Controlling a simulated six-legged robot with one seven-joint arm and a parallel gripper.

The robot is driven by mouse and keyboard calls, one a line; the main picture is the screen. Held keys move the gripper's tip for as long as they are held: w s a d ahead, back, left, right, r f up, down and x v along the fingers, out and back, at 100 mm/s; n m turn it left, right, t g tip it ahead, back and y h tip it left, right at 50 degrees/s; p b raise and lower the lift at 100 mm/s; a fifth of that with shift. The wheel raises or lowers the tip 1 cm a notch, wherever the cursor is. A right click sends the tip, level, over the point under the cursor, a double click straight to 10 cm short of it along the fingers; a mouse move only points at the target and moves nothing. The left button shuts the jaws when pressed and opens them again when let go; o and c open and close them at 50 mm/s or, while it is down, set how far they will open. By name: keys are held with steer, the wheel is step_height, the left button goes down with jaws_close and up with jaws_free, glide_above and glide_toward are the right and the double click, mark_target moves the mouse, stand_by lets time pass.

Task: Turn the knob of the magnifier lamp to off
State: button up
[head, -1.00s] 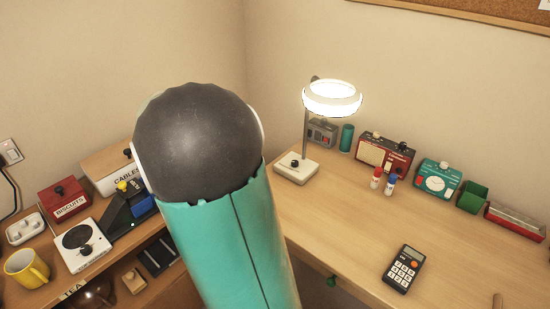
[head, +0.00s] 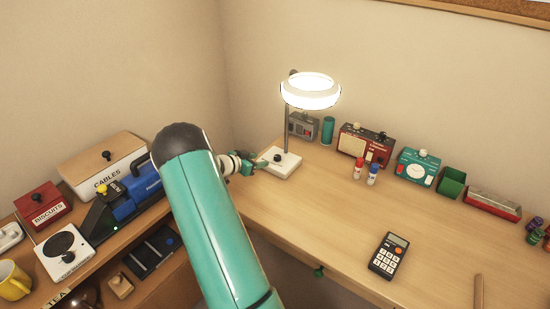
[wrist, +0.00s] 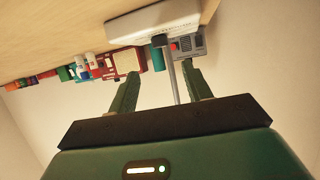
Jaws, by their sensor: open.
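The magnifier lamp stands at the back left of the desk, its ring (head: 311,92) glowing. Its white base (head: 283,168) carries a small dark knob (head: 278,157). In the wrist view, which is upside down, the base (wrist: 150,26) is at the top, with the dark knob (wrist: 158,40) on it and the post (wrist: 173,80) beyond. My gripper (head: 260,166) is just left of the base in the head view. In the wrist view my gripper (wrist: 162,74) has its green fingers apart, one each side of the knob's line, with nothing between them. The knob's setting is unreadable.
Behind the lamp are a grey box (head: 303,126) and a teal cylinder (head: 327,130). The desk front is clear around the calculator (head: 388,256).

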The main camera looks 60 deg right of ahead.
mark_target(277, 157)
steer(key=x, duration=1)
steer(key=shift+d+f, duration=0.1)
steer(key=shift+d, duration=0.2)
steer(key=c, duration=1)
